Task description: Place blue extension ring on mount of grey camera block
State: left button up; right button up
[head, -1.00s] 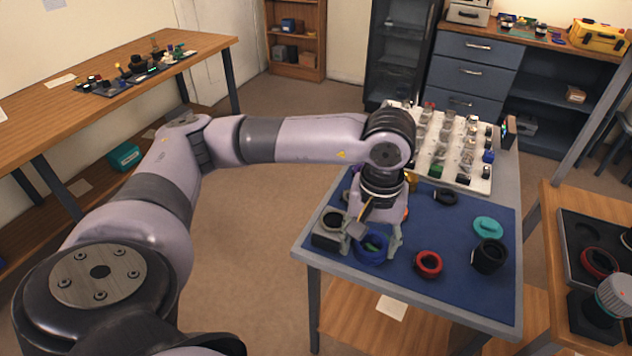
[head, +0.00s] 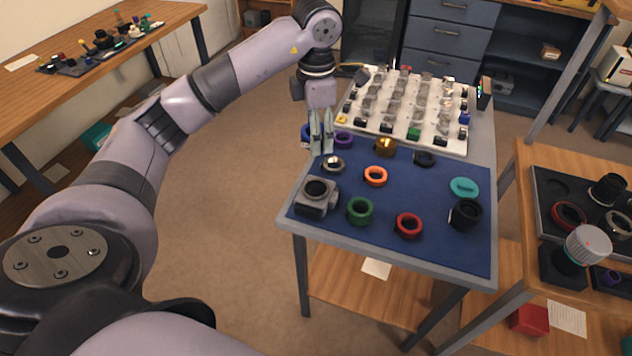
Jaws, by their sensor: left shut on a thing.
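The grey camera block (head: 312,208) sits on the left part of the blue mat, its round dark mount (head: 316,188) facing up and empty. My left gripper (head: 321,151) points down near the mat's back left corner, behind the camera block in the picture. It is shut on the blue extension ring (head: 306,136), which is mostly hidden behind the fingers. The ring is apart from the block. My right gripper is not in view.
On the blue mat (head: 450,248) lie a silver ring (head: 333,164), an orange ring (head: 375,176), a green ring (head: 360,211), a red ring (head: 408,225), a black ring (head: 465,214) and a teal cap (head: 464,187). A white tray (head: 377,129) of small parts stands behind.

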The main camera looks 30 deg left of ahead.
pick_arm(q)
jog(key=p, duration=0.1)
send_over(316, 189)
notch_tip(316, 189, down, 11)
notch_tip(316, 189, down, 3)
jog(key=shift+f+p, duration=0.1)
jog(key=shift+p, duration=0.4)
jog(key=shift+f, duration=0.45)
jog(key=shift+f, duration=0.15)
jog(key=o, duration=1.2)
